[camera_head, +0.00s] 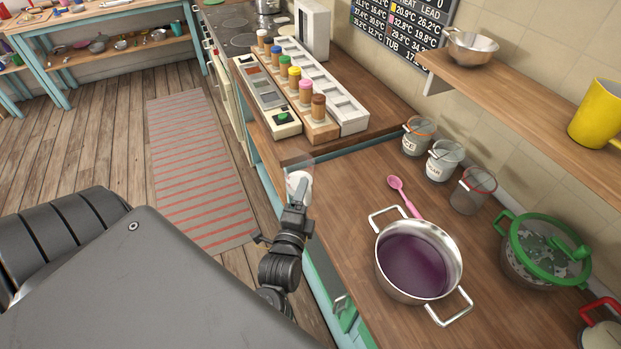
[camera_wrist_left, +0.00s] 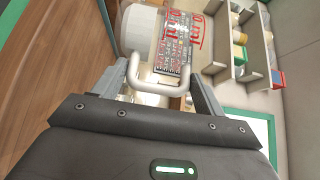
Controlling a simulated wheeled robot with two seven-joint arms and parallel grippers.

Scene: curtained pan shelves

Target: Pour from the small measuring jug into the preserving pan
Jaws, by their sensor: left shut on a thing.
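The small measuring jug (camera_head: 299,182) is clear and whitish, with a white handle and red and dark markings in the left wrist view (camera_wrist_left: 178,40). My left gripper (camera_head: 298,202) is shut on the jug's handle and holds it by the counter's left edge. In the wrist view the handle lies between the fingers (camera_wrist_left: 165,85). The arm hides part of the jug, and its contents are not clear. The preserving pan (camera_head: 376,262), steel with two loop handles, stands open on the counter to the right, with purple liquid inside. The jug is apart from it. My right gripper is not seen.
A pink spoon (camera_head: 398,187) lies behind the pan. Several glass jars (camera_head: 443,160) stand along the wall. A green-lidded pot (camera_head: 545,250) is at the right. A raised spice rack (camera_head: 322,95) is at the back. A shelf (camera_head: 520,100) juts out above. Counter left of the pan is clear.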

